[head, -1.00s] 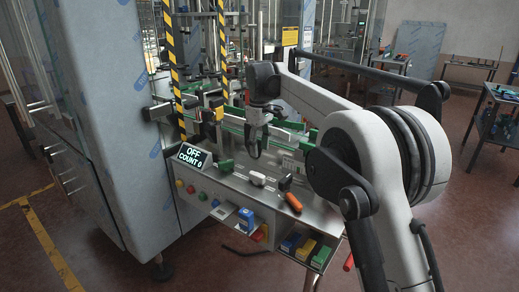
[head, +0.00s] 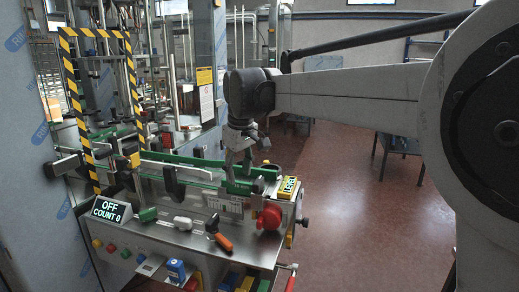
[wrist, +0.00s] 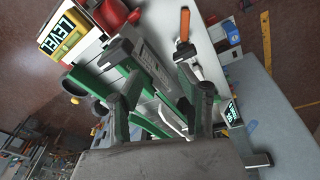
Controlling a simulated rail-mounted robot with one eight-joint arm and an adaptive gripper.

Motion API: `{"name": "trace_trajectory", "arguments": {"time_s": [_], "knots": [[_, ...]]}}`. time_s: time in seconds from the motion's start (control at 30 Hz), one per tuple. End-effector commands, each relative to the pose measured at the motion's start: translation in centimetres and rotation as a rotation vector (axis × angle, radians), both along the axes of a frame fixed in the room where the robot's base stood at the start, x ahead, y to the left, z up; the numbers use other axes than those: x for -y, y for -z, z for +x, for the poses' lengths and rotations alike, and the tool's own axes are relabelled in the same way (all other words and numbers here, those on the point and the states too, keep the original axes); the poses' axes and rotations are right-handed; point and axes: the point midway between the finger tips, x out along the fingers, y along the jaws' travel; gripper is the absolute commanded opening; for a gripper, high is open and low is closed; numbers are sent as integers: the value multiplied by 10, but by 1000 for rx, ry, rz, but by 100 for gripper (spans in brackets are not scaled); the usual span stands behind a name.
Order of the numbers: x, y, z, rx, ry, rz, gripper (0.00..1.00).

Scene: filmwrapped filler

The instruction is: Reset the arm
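My gripper (head: 240,165) hangs from my outstretched arm over the right end of the green-edged conveyor (head: 178,170). In the wrist view my gripper (wrist: 160,82) shows two dark fingers spread apart, with the conveyor rails behind them and nothing seen held between them. In the head view its fingertips overlap the green and grey parts at the conveyor end, so I cannot tell whether they touch.
A display (head: 110,209) reads OFF, COUNT 0. An orange-handled tool (head: 219,236), a red knob (head: 270,217) and a yellow LEVEL box (head: 289,187) are close by. A striped frame (head: 135,100) stands left. Open floor (head: 345,220) lies right.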

Motion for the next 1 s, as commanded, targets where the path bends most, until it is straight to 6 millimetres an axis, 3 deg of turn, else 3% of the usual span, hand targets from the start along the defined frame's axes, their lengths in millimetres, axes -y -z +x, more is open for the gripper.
{"name": "trace_trajectory", "arguments": {"time_s": [0.1,0.47,0.77,1.0], "knots": [[36,-8,-25,31,77,21,36],[125,-9,-105,128,298,89,36],[184,16,-182,211,478,148,36],[222,51,-243,278,619,197,36]]}}
